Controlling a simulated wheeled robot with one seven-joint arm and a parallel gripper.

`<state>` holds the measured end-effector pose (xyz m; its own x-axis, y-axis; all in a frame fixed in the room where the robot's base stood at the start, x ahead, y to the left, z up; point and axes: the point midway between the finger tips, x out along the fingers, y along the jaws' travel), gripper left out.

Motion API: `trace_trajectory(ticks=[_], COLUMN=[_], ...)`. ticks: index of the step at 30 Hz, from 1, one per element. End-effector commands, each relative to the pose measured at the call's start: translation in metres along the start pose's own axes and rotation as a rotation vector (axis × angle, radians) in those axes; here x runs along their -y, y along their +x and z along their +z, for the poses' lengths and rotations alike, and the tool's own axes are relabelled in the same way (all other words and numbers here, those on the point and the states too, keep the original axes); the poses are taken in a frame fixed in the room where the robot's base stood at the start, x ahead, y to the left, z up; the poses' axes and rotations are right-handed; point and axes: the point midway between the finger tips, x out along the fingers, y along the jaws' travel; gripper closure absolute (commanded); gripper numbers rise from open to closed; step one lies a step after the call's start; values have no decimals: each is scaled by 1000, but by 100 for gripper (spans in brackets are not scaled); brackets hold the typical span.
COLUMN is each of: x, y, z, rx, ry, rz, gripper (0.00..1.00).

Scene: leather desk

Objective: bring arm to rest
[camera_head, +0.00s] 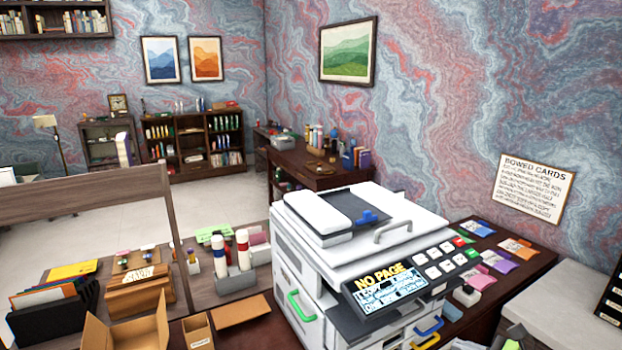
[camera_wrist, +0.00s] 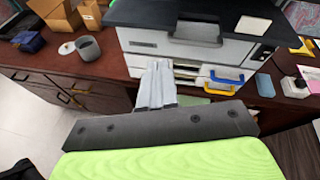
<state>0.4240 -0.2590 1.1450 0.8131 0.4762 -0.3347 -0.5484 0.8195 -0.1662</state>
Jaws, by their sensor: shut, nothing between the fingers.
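My gripper (camera_wrist: 157,82) shows in the wrist view, with its grey fingers together and nothing between them. It is in front of a white printer (camera_wrist: 185,48), over the front edge of the dark desk (camera_wrist: 105,62). I cannot tell whether the fingertips touch anything; they look apart from the printer's drawers. In the head view the printer (camera_head: 345,235) stands on the desk at the middle right, its screen reading "NO PAGE". A green and grey part of my arm shows at the bottom right edge there.
Left of the printer are an open cardboard box (camera_head: 130,322) and a holder with bottles (camera_head: 235,283). In the wrist view a grey cup (camera_wrist: 88,48) stands on the desk. Blue (camera_wrist: 228,77) and yellow (camera_wrist: 219,89) handles stick out from the printer's front. Coloured cards lie at its right.

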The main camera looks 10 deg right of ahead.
Motion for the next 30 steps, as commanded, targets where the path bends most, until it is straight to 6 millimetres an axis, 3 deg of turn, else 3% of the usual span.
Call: trace_trajectory(ticks=[9,13,16,20,24,30], x=[-73,-116,-155,-202,-250,-307], y=[46,56,52,30,-8,-71], z=[24,39,58,87,118,132], rx=[-243,-367,-471,-570,-614,-547], ry=[-408,-685,-970,-1348,-1730,-2192], rz=[304,483,644,820,942,1002], gripper=[100,100,100,100,100,100])
